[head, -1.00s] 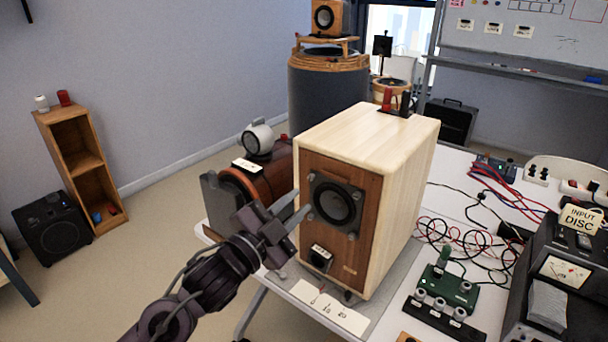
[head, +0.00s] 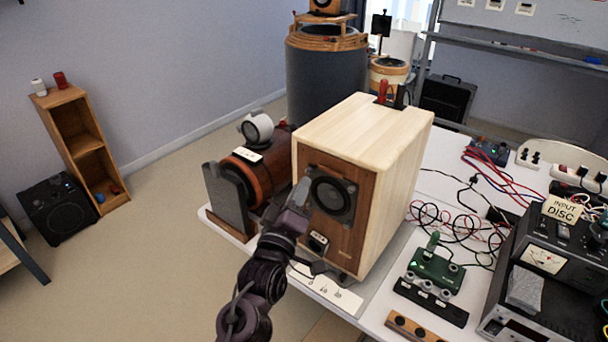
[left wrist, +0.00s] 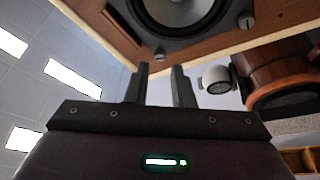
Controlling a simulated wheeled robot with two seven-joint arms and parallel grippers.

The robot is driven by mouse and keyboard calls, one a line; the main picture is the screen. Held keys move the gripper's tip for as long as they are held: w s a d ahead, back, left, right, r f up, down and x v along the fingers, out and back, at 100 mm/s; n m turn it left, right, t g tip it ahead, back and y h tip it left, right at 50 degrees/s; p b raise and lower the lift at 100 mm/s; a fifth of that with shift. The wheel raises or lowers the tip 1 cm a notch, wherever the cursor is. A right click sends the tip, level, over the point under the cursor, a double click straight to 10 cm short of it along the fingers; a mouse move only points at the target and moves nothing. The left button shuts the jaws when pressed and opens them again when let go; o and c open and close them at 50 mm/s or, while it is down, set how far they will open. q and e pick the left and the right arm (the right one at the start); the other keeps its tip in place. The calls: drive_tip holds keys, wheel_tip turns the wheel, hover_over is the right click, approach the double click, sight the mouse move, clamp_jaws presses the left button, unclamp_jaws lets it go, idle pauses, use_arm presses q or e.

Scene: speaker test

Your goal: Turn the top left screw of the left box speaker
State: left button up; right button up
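The box speaker (head: 372,135) stands on the table, with a pale wood case, a brown front and a black-framed driver (head: 333,195). My left gripper (head: 302,190) is in front of the driver's upper left edge and covers part of it in the head view. In the left wrist view my left gripper (left wrist: 160,68) has two dark fingers apart with nothing between them. A screw (left wrist: 160,52) at the frame's corner shows just beyond the fingertips, roughly in line with the gap; contact cannot be told. Another screw (left wrist: 246,20) sits farther right on the frame. My right gripper is not in view.
A brown cylindrical device (head: 258,182) with a white round part (head: 257,127) stands close left of the speaker. A label card (head: 330,290) lies in front. A green board (head: 436,270), cables and a metered device (head: 545,265) fill the table's right side.

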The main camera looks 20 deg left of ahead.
sight(307, 172)
use_arm(q)
drive_tip(key=shift+p+x, duration=0.3)
drive_tip(key=shift+x, duration=1.5)
clamp_jaws()
drive_tip(key=shift+f+m, duration=0.1)
drive_tip(key=shift+m, duration=0.3)
